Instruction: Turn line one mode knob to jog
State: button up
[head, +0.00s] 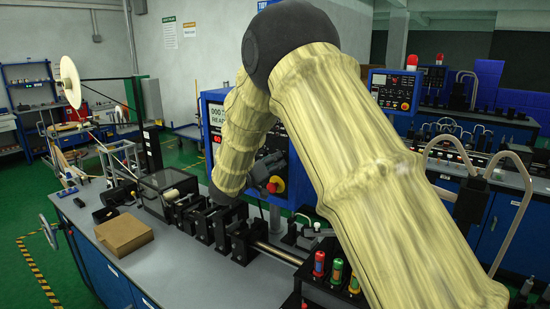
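The nearest blue control box (300,190) stands behind the bench, with a lit display (215,117) at its left. A red emergency stop on a yellow base (275,185) is on its lower front. My arm in its pale yellow sleeve crosses in front of the box and hides much of its face. I cannot make out the mode knob. A dark shape that seems to be my gripper (268,167) is beside the sleeve's lower end, close to the box front and just above the emergency stop. Its fingers are not clear, and whether it touches anything cannot be told.
The grey bench (185,265) carries black roller blocks (205,222), a cardboard box (124,234) and a stand with red, green and orange capped cylinders (337,270). A second control box (395,90) stands behind to the right. Green floor is open at the left.

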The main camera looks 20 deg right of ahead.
jog(key=w, duration=0.1)
jog(key=w+f, duration=0.1)
jog(key=w, duration=0.1)
jog(key=shift+d+f, duration=0.25)
jog(key=shift+d, duration=0.15)
jog(key=shift+s+d+r, duration=0.1)
jog(key=shift+s+r, duration=0.3)
jog(key=shift+s, duration=0.2)
jog(key=shift+s+d+r, duration=0.1)
jog(key=shift+s+r, duration=0.25)
jog(key=shift+s, duration=0.25)
jog(key=shift+w+a+f, duration=0.1)
jog(key=shift+w+f, duration=0.4)
jog(key=shift+w, duration=0.2)
jog(key=c, duration=0.7)
jog(key=shift+s, duration=0.15)
grip_shut()
